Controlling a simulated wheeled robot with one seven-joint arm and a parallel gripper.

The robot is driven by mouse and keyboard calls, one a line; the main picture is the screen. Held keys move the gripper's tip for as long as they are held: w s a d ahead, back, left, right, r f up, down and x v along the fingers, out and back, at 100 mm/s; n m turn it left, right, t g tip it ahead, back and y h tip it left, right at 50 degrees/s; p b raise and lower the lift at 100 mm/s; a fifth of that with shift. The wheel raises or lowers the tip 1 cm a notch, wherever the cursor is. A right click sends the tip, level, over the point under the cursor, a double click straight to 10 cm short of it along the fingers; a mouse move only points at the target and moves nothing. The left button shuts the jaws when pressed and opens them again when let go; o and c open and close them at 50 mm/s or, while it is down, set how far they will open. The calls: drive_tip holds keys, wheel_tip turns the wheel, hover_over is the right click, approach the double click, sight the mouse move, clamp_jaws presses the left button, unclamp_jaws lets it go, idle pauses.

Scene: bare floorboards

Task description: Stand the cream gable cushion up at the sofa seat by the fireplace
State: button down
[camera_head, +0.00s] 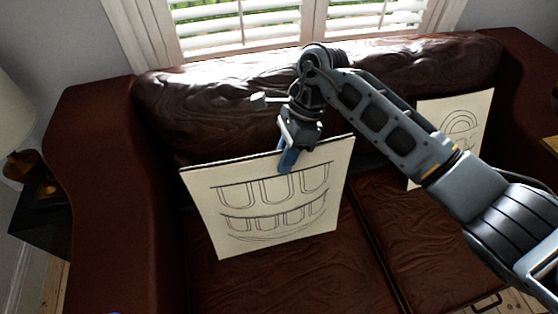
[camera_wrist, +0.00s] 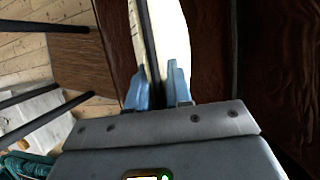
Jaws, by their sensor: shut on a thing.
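A flat cream cushion (camera_head: 270,205) with line-drawn rows of arches stands on the left part of the brown leather sofa seat (camera_head: 250,285), tilted slightly. I take it for the gable cushion. My gripper (camera_head: 287,165) is shut on its top edge, with one blue finger showing on its front face. In the wrist view the cushion (camera_wrist: 167,35) runs edge-on between the blue fingertips (camera_wrist: 160,85). The cushion hides part of the sofa back; whether its lower edge touches the seat is hard to tell. No fireplace shows.
A second cream cushion (camera_head: 468,112) with an arch drawing leans at the right of the sofa, partly behind my arm. The sofa's left armrest (camera_head: 105,190) is beside the held cushion. A lamp (camera_head: 12,115) stands at far left. Shuttered windows (camera_head: 240,25) are behind.

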drive_tip(key=w+a+f+b, duration=0.1)
drive_tip(key=w+f+b, duration=0.4)
drive_tip(key=f+b, duration=0.3)
drive_tip(key=shift+w+f+b, duration=0.25)
drive_tip(key=shift+w+b, duration=0.15)
drive_tip(key=shift+b, duration=0.9)
drive_tip(key=c, duration=1)
unclamp_jaws()
drive_tip(key=shift+o, duration=0.2)
